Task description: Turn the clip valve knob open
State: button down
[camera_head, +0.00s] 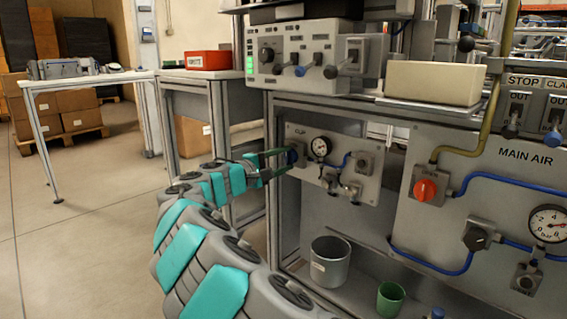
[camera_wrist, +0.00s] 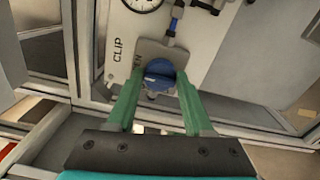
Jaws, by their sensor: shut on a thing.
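The clip valve knob (camera_wrist: 159,69) is blue and round, on a grey plate beside the printed word CLIP in the wrist view. In the head view the knob (camera_head: 293,156) is at the left side of the small grey clip panel (camera_head: 331,194), partly covered by a finger. My gripper (camera_wrist: 160,77) has two green fingers, one on each side of the knob, and is shut on it. In the head view my gripper (camera_head: 285,158) reaches in from the left to the panel. Part of the printing next to the knob is hidden, and its exact turn angle is hard to tell.
A round gauge (camera_head: 320,149) and blue tubing sit right of the knob. A frame post (camera_head: 273,185) stands close left of the panel. A grey bucket (camera_head: 330,262) and green cup (camera_head: 390,299) are below. The main air panel (camera_head: 470,185) with a red knob (camera_head: 426,189) is right.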

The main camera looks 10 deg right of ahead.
jog(key=shift+f, duration=0.1)
jog(key=shift+c, duration=1.5)
grip_release()
jog(key=v, duration=0.7)
jog(key=shift+s+a+p, duration=0.25)
jog(key=shift+a+p, duration=0.05)
jog(key=shift+p, duration=0.1)
